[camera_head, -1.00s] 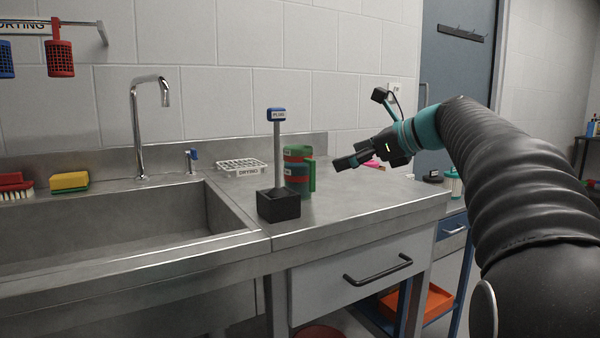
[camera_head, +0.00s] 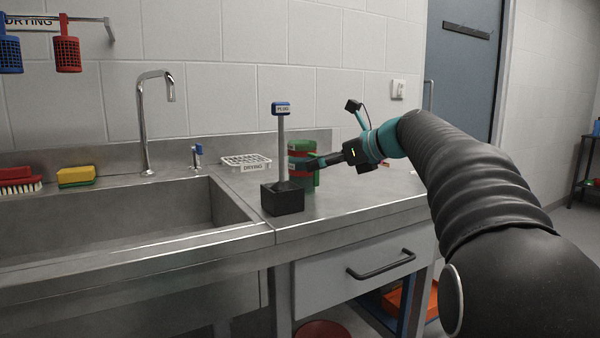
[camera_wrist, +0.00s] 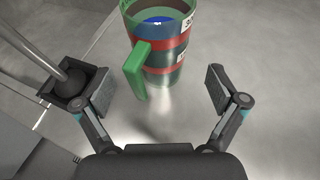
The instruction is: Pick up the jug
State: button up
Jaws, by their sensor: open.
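The jug (camera_wrist: 165,55) is green with red and blue bands and a green handle (camera_wrist: 139,72) that points toward my gripper in the wrist view. Something blue shows inside it. My gripper (camera_wrist: 162,92) is open, with one finger on each side of the handle's end. The handle lies between the fingers, nearer the left one, with a gap to each. The jug's body is just ahead of the fingertips.
A black block with an upright post labelled PLUG (camera_head: 283,198) stands close to the left of the jug; it shows beside my left finger in the wrist view (camera_wrist: 72,88). A white drying rack (camera_head: 246,161), tap (camera_head: 145,120) and sink lie further left.

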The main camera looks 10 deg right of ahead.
aim_at(309, 191)
jog(key=x, duration=0.5)
jog(key=shift+s+f, duration=0.1)
jog(key=shift+f, duration=0.1)
jog(key=c, duration=1.5)
jog(key=shift+r, duration=0.1)
